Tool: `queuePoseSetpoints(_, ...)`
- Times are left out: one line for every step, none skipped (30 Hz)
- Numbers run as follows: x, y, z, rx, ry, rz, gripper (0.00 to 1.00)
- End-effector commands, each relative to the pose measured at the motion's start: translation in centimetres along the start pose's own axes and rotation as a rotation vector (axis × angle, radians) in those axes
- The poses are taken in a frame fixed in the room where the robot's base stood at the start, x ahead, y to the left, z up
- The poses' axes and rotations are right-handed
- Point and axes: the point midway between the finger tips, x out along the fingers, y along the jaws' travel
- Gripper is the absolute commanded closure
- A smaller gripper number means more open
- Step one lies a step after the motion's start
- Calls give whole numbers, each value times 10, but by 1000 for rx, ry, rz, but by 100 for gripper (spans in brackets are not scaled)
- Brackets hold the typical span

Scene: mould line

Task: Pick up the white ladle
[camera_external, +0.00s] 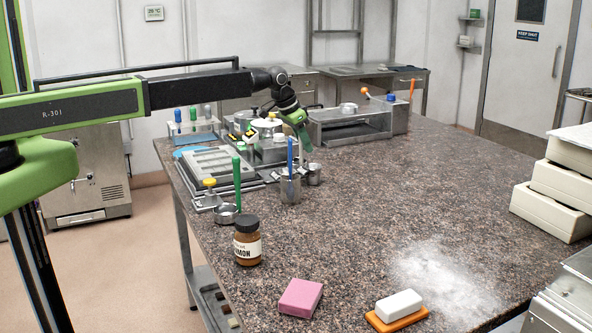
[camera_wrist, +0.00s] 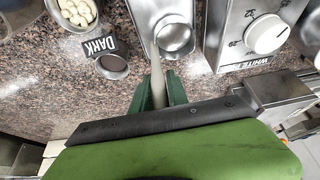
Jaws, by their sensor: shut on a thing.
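My gripper (camera_wrist: 160,90) is shut on a pale, thin handle (camera_wrist: 158,82), which I take to be the white ladle's. The handle shows between the green fingers and runs up toward a round metal bowl shape (camera_wrist: 174,38). I cannot tell if that bowl is the ladle's own or a separate vessel. A machine with a dial and a WHITE label (camera_wrist: 285,66) is just right of it. In the external view my gripper (camera_external: 303,140) points down over the far-left part of the counter, and the ladle cannot be made out there.
A DARK label (camera_wrist: 99,47) and a cup of pale pieces (camera_wrist: 78,12) lie left of the gripper. Moulds (camera_external: 218,163), a cup with a blue tool (camera_external: 290,190) and a brown jar (camera_external: 247,242) stand along the counter's left.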

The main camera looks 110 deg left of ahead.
Motion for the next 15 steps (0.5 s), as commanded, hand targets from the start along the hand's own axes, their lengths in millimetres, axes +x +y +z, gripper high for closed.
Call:
queuePoseSetpoints(-5, 0, -2, 0, 0, 0, 100)
queuePoseSetpoints(-8, 0, -4, 0, 0, 0, 100)
queuePoseSetpoints(-13, 0, -6, 0, 0, 0, 100)
queuePoseSetpoints(-17, 0, -8, 0, 0, 0, 100)
queuePoseSetpoints(-22, 0, -10, 0, 0, 0, 100)
queuePoseSetpoints(-29, 0, -13, 0, 0, 0, 100)
queuePoseSetpoints(-35, 0, -16, 0, 0, 0, 100)
queuePoseSetpoints(-41, 0, -18, 0, 0, 0, 100)
queuePoseSetpoints(-49, 0, -22, 0, 0, 0, 100)
queuePoseSetpoints(-55, 0, -25, 0, 0, 0, 100)
queuePoseSetpoints(-61, 0, -27, 0, 0, 0, 100)
queuePoseSetpoints(-69, 0, -31, 0, 0, 0, 100)
queuePoseSetpoints(-74, 0, -33, 0, 0, 0, 100)
queuePoseSetpoints(-79, 0, -36, 0, 0, 0, 100)
queuePoseSetpoints(-85, 0, -38, 0, 0, 0, 100)
